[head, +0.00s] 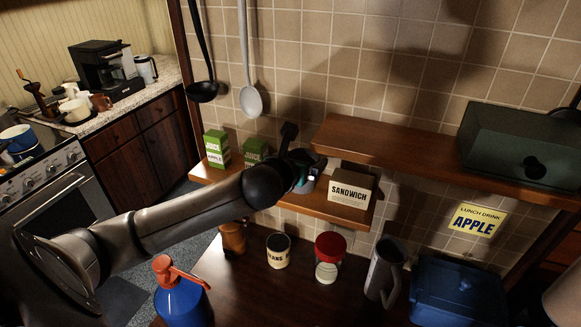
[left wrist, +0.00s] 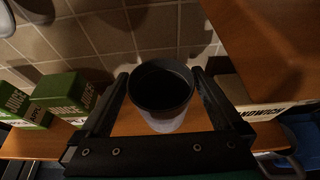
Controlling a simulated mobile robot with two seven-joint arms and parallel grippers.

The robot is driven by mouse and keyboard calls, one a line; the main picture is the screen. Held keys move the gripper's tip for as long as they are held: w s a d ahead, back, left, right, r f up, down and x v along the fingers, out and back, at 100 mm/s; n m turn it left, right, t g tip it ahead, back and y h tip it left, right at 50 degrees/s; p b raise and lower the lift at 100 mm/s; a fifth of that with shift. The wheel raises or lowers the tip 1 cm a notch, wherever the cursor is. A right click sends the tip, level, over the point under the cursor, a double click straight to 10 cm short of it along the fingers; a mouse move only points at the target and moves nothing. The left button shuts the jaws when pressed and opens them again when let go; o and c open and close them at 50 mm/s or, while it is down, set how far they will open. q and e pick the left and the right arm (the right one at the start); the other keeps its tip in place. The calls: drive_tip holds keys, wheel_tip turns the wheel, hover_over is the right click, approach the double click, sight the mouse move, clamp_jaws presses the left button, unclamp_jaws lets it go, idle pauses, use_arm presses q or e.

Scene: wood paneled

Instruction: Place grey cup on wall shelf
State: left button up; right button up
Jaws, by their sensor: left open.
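A grey cup (left wrist: 162,92) with a dark inside stands on the lower wooden wall shelf (left wrist: 130,122), between the juice boxes and the sandwich box. My left gripper (left wrist: 162,82) is open, with one finger on each side of the cup; whether they touch it I cannot tell. In the head view my left gripper (head: 300,160) is over the middle of the lower shelf (head: 325,210), and hides most of the cup. My right gripper is not in view.
Green juice boxes (head: 216,148) stand left on the shelf; a sandwich box (head: 352,190) stands right. An upper shelf (head: 400,152) with a green box (head: 520,143) overhangs on the right. Below are a grey mug (head: 386,270), a red-lidded jar (head: 329,258), a can (head: 278,251) and a blue container (head: 458,291).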

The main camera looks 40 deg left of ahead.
use_arm(q)
drive_tip(key=v, duration=0.9)
drive_tip(key=shift+s, duration=0.15)
idle(0.4)
